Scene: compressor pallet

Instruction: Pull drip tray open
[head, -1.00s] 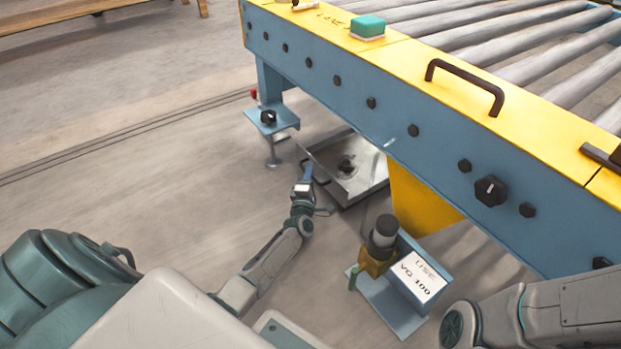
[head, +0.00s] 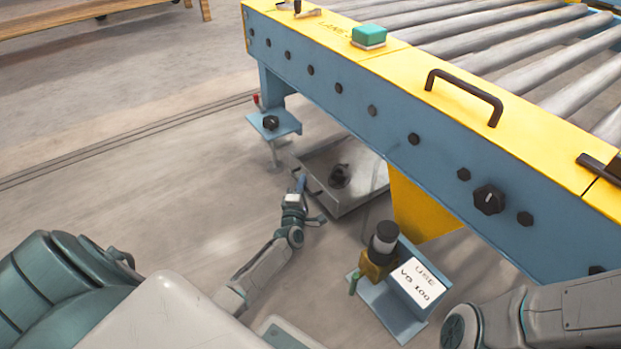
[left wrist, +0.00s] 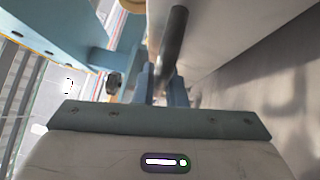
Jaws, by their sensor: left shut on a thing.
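The drip tray (head: 352,202) is a shallow grey metal tray low under the near edge of the roller conveyor, partly out from beneath it. A dark object (head: 339,176) lies in it. My left gripper (head: 302,184) is at the tray's front left side, shut on the dark bar handle. In the left wrist view the handle (left wrist: 174,45) runs between the two blue fingers (left wrist: 163,88), beside the pale tray wall (left wrist: 225,35). The back of the tray is hidden under the conveyor. Of my right arm, only a link shows at the lower right; its gripper is out of view.
The blue and yellow conveyor frame (head: 385,125) overhangs the tray. A small blue bracket with a black knob (head: 271,123) stands left of the tray. A blue stand with a "USE VG 100" label (head: 416,283) is close on the right. Floor left of my arm is clear.

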